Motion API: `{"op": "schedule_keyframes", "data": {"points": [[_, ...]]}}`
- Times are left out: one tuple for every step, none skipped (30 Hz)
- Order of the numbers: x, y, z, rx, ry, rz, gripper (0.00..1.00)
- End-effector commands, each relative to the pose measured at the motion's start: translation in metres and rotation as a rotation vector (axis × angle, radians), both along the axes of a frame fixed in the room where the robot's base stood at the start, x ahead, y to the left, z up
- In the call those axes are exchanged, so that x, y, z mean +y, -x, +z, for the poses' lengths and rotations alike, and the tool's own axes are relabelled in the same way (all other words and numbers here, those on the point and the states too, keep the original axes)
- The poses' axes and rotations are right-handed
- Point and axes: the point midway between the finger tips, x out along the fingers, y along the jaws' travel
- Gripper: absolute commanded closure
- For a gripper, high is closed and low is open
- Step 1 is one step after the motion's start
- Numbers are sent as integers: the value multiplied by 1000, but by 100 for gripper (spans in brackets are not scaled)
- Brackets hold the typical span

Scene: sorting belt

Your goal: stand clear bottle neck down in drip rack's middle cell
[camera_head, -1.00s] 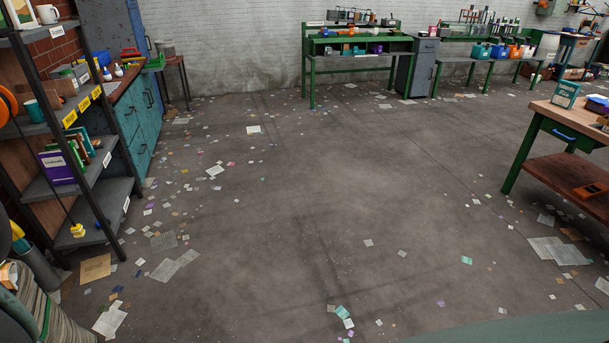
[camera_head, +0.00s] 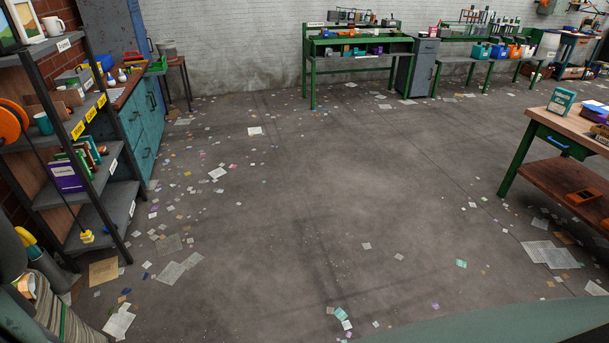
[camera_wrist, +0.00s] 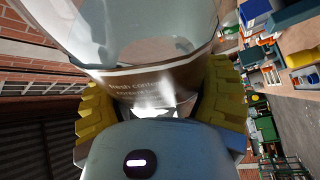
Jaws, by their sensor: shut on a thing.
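In the wrist view, a clear see-through bottle (camera_wrist: 150,45) with a brown printed band fills the upper middle, close to the camera. My gripper (camera_wrist: 158,97) is shut on it, with a yellow ribbed finger pad on each side. The bottle's far end runs out of the picture, so I cannot tell which way its neck points. My gripper and the bottle do not show in the head view. I cannot make out a drip rack in either view.
In the head view, a dark shelf unit (camera_head: 98,215) and teal cabinet (camera_head: 138,130) stand at the left. A green workbench (camera_head: 358,67) stands at the back wall. A wooden-topped table (camera_head: 572,122) is at the right. The middle floor (camera_head: 320,190) is open, with scattered papers.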

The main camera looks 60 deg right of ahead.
Motion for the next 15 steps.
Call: {"op": "schedule_keyframes", "data": {"points": [[-2, -4, 10, 49, -15, -4, 55], [-2, -5, 13, 78, -26, -4, 55], [-3, -6, 17, 114, -41, -5, 55], [-3, -7, 20, 142, -50, -4, 55], [-4, -8, 22, 170, -62, -4, 55], [-4, -10, 25, 209, -74, -5, 55], [-5, -11, 28, 236, -84, -4, 55], [-5, -12, 31, 262, -95, -5, 55], [-6, -13, 35, 298, -108, -6, 55], [-7, -16, 35, 326, -119, -6, 55], [-8, -19, 34, 356, -128, -5, 55], [-9, -23, 35, 393, -143, -6, 55], [-10, -26, 37, 419, -155, -7, 55], [-11, -28, 38, 448, -166, -6, 55], [-12, -31, 39, 488, -179, -5, 55]]}}
